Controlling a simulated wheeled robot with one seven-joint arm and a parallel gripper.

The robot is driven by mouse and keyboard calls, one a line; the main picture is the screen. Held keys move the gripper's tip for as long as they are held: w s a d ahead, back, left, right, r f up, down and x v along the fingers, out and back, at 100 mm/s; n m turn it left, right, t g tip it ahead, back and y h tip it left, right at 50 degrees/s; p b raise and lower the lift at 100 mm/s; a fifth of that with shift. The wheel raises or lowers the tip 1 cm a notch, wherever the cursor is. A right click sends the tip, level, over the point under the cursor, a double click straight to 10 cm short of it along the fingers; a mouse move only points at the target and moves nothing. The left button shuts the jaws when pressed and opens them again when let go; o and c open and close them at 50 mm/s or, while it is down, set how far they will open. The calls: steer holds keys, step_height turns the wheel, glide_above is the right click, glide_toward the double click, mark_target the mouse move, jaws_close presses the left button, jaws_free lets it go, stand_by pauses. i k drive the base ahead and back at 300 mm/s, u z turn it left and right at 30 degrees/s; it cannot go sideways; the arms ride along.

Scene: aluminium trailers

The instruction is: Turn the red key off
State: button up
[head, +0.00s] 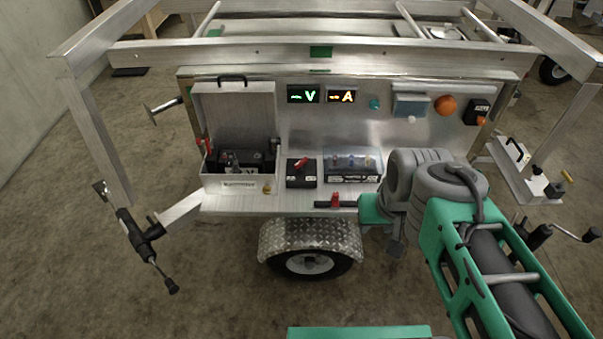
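A small red key-like handle (300,163) sits on top of a black switch box (302,180) on the trailer's front shelf. Its exact turn position is too small to read. My arm comes in from the lower right, and its grey wrist joints and green link stand to the right of the switch box, apart from it. My gripper cannot be made out clearly at the arm's end, so its fingers and opening are not readable. Another small red part (335,199) shows on a dark bar at the shelf's front edge, left of my green link.
An open metal battery box (212,183) stands left of the switch box. A clear-covered fuse block (352,168) is to its right. Lit V (304,95) and A (342,97) displays are on the panel above. The trailer's wheel (309,264) is below; frame rails surround the panel.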

mark_target(299, 165)
steer(key=k, duration=0.6)
steer(key=u, duration=0.7)
steer(key=i, duration=1.55)
steer(key=z, duration=0.7)
